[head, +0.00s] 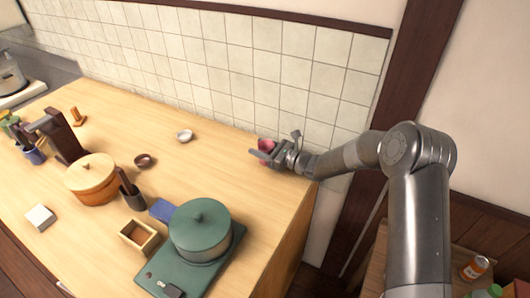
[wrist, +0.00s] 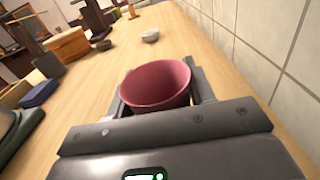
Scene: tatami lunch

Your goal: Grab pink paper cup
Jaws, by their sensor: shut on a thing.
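The pink paper cup (head: 266,146) is at the back right end of the wooden counter, close to the tiled wall. In the wrist view the cup (wrist: 156,84) shows its open rim and dark pink inside, between the two fingers. My gripper (head: 264,154) is shut on the cup, with one finger on each side. The cup's lower part is hidden behind the gripper body in the wrist view. I cannot tell whether its base touches the counter.
A green pot (head: 200,232) stands on a portable stove at the counter's front right. A small white bowl (head: 184,136), a dark red bowl (head: 144,160) and a wooden tub (head: 92,182) stand to the left. The tiled wall (head: 330,85) is close behind my gripper. The counter around the cup is clear.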

